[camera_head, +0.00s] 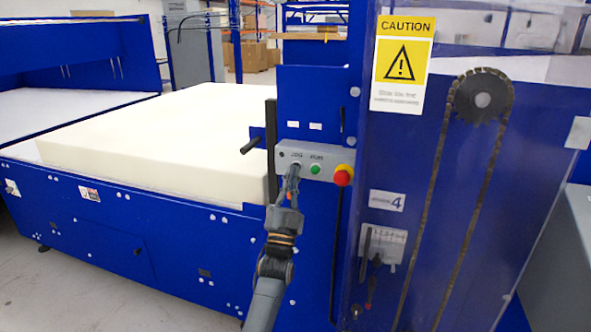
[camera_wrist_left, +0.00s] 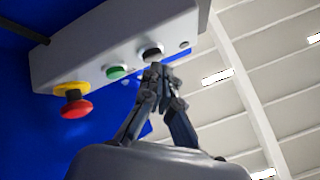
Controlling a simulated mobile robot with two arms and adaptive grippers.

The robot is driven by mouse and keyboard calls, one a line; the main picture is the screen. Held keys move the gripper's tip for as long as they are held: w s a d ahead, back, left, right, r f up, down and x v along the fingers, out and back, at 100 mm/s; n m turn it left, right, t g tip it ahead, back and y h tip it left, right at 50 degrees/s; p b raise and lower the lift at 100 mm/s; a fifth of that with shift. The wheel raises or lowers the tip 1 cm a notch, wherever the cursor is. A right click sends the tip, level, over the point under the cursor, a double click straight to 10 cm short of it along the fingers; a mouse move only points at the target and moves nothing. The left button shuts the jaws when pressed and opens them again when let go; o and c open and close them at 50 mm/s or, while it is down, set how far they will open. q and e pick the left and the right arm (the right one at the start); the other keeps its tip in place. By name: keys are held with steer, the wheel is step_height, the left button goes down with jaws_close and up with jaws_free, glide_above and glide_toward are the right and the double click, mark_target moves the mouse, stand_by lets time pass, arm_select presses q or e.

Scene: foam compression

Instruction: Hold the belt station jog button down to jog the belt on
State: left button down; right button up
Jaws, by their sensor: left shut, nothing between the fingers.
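The grey control box (camera_head: 319,176) is mounted on the blue machine frame, with a JOG label at its left. I cannot tell whether the button is pressed in. My right gripper is not in view.
A green button (camera_head: 315,169) and a red emergency stop (camera_head: 343,175) sit to the right on the same box. A thick cream foam block (camera_head: 150,135) lies on the belt at left. A black handle (camera_head: 250,146) sticks out left of the box.

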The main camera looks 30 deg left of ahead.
arm_select(q)
steer(key=shift+w+a+b, duration=0.1)
steer(key=shift+w+b, duration=0.25)
steer(key=shift+b, duration=0.05)
stand_by(0.5)
stand_by(3.6)
steer(key=shift+s+d+p, duration=0.2)
steer(key=shift+s+p, duration=0.3)
steer(key=shift+s, duration=0.3)
steer(key=s+p, duration=0.1)
steer(key=s, duration=0.1)
steer(key=s+d+p, duration=0.1)
steer(key=s, duration=0.2)
steer(key=shift+d+p, duration=0.1)
steer(key=shift+p, duration=0.25)
steer(key=shift+w, duration=0.1)
